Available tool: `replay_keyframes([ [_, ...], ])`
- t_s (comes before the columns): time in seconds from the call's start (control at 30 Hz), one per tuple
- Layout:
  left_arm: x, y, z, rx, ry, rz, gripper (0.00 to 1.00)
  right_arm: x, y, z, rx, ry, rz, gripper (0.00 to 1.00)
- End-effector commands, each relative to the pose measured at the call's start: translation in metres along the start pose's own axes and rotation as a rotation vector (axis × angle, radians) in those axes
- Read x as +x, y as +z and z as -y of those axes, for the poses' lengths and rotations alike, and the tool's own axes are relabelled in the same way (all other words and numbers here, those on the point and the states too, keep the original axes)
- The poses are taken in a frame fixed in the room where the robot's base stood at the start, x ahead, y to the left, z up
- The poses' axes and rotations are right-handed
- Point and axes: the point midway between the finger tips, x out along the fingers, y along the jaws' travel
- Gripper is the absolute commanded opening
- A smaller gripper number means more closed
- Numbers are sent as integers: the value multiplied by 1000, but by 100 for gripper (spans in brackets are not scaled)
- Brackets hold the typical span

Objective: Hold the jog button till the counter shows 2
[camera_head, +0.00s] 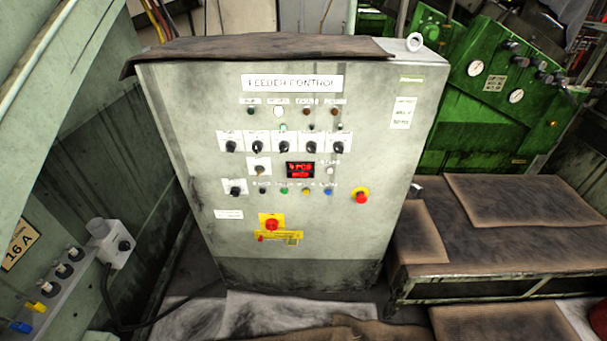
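A grey control cabinet (210,90) labelled "FEEDER CONTROL" stands in the middle of the head view. Its red-lit display (300,170) sits mid-panel; it has two lines, and the digits are too small to read surely. Below it is a row of small push buttons: a black button (262,190), a green button (284,191), a yellow button (306,192) and a blue button (328,192). Their labels are too blurred to tell which is the jog button. Neither of my grippers is in view, and nothing touches the panel.
A red emergency stop (361,196) is right of the buttons. A red switch on a yellow plate (271,225) is below. Several black rotary knobs (285,146) line the upper panel. A low bench (480,238) stands right, a socket box (117,246) left. The cabinet front is unobstructed.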

Motion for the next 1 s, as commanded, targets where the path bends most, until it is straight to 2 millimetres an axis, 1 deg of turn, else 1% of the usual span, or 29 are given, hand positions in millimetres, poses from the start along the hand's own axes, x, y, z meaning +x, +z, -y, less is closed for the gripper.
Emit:
replay_keyframes([
  [0.27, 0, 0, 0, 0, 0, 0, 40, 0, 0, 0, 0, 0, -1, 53],
  [0.3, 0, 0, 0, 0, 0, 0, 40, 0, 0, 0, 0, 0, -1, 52],
  [0.6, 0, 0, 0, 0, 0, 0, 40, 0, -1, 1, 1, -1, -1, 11],
  [0.7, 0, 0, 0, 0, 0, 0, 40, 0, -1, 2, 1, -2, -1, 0],
  [1.0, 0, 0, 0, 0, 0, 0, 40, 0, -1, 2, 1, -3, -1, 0],
])
